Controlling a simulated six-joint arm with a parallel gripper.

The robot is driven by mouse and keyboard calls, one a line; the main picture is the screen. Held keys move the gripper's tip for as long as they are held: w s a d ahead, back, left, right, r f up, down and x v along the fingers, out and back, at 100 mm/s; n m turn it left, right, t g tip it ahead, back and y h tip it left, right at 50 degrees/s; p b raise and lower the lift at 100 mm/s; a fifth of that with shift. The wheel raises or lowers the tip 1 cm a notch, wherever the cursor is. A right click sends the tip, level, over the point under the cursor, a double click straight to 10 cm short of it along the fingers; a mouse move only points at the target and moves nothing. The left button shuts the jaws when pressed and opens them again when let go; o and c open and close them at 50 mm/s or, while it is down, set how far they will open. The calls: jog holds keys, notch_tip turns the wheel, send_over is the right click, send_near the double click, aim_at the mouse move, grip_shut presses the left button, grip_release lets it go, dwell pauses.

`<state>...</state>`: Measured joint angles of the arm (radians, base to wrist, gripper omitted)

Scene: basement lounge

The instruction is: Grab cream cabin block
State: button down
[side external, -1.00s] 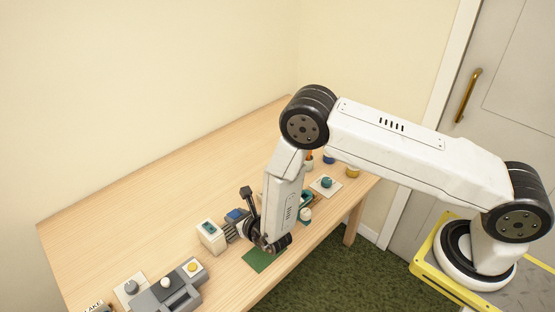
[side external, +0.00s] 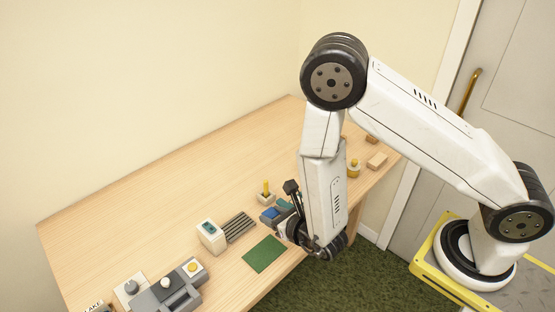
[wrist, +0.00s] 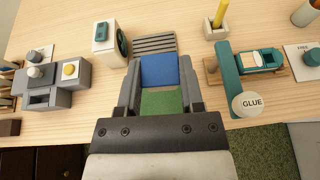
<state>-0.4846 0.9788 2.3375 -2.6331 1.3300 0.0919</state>
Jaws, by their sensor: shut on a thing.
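My gripper (wrist: 160,78) is shut on a blue block (wrist: 159,70), which sits between its two fingers in the wrist view. In the side external view my gripper (side external: 300,235) hangs low over the table's front edge, with the blue block (side external: 270,214) at its left. A cream block with a teal window (wrist: 104,47), which looks like the cabin block, stands upright on the table to the left of my gripper. It also shows in the side external view (side external: 211,240). My fingers are apart from it.
A grey ribbed rack (side external: 240,228) and a green mat (side external: 263,253) lie near the cream block. A grey fixture with knobs (side external: 168,292) stands at front left. A glue bottle (wrist: 250,103), a teal bar (wrist: 227,75) and a yellow stick in a holder (wrist: 216,30) are to the right.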

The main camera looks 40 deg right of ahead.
jog(key=shift+s+d+r, duration=0.1)
jog(key=shift+s+r, duration=0.1)
jog(key=shift+s, duration=0.2)
dwell(0.4)
